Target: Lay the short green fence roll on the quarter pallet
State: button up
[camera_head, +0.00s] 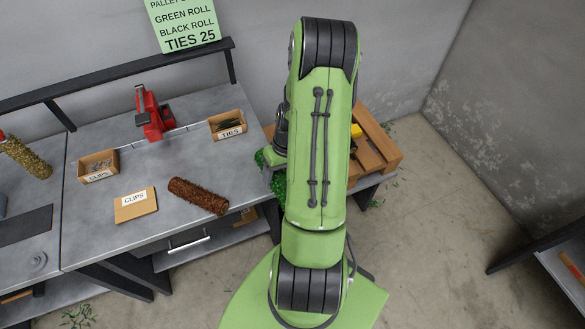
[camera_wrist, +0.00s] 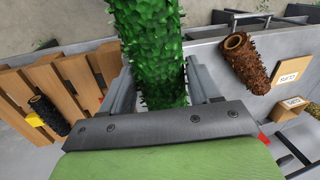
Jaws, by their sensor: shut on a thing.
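The green fence roll (camera_wrist: 150,45) is a leafy green cylinder, held between the two fingers of my gripper (camera_wrist: 161,85) in the wrist view. In the head view, bits of the roll (camera_head: 278,188) show beside my arm, at the bench's right end; my arm hides the rest. The quarter pallet (camera_head: 385,160) is wooden slats on the right, partly behind my arm. In the wrist view the pallet (camera_wrist: 78,72) is left of the held roll. A black roll with a yellow part (camera_wrist: 50,115) lies on it.
A brown roll (camera_head: 198,195) lies on the bench (camera_head: 165,165). A red vise (camera_head: 152,115), a ties bin (camera_head: 228,125), a clips bin (camera_head: 98,165) and a clips card (camera_head: 135,205) are also there. The pallet's slats beside the black roll look bare.

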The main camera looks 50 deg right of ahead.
jog(key=w+a+n, duration=0.1)
jog(key=w+a, duration=0.3)
jog(key=a, duration=0.3)
jog(key=w+a+f+n, duration=0.1)
jog(key=w+a+n, duration=0.1)
jog(key=w+a, duration=0.3)
jog(key=w+a+f+n+g, duration=0.1)
jog(key=w+a, duration=0.3)
jog(key=a, duration=0.6)
jog(key=shift+w+f+n, duration=0.25)
jog(key=shift+w+n, duration=0.05)
jog(key=shift+n, duration=0.2)
